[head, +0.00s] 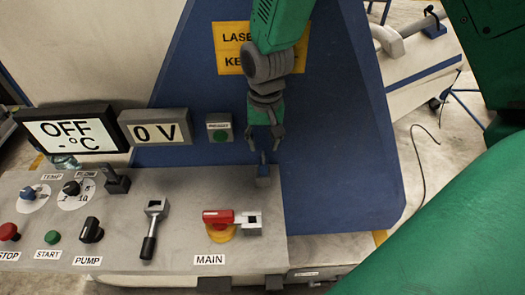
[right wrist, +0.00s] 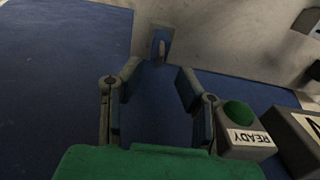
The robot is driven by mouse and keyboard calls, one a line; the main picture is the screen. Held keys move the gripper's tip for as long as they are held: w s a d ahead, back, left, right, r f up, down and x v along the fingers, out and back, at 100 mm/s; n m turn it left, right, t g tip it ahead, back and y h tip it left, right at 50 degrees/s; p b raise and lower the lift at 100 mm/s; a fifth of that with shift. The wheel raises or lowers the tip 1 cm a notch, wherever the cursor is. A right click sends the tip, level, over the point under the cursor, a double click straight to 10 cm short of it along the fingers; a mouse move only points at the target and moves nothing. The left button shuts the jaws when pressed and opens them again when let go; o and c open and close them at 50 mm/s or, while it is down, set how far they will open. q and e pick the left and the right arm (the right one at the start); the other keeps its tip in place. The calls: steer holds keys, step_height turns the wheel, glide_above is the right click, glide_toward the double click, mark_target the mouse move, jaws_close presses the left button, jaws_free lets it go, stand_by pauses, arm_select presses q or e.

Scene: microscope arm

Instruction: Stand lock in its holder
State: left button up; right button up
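A small blue block with an upright grey piece (head: 263,180), which looks like the lock, sits at the back right edge of the grey control panel. In the right wrist view it shows as a blue square with a grey upright part (right wrist: 161,46). I cannot tell the lock from its holder here. My right gripper (head: 265,137) points down just above it, fingers spread and empty. In the right wrist view the open fingers (right wrist: 152,80) stand either side of the line to it, apart from it. My left gripper is not in view.
The panel (head: 180,188) carries a red MAIN switch (head: 218,217) with a pale square block, a black-handled lever (head: 150,230), a dark upright block (head: 116,181) and several knobs. A green READY button (head: 219,134) is close left of the gripper. A blue sloped wall (head: 340,150) stands behind.

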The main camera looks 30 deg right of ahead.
step_height(320, 180, up, 8)
steer(key=shift+f, duration=0.25)
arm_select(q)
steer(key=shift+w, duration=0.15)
arm_select(e)
steer(key=shift+s, duration=0.1)
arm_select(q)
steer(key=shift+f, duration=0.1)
arm_select(e)
steer(key=shift+f, duration=0.1)
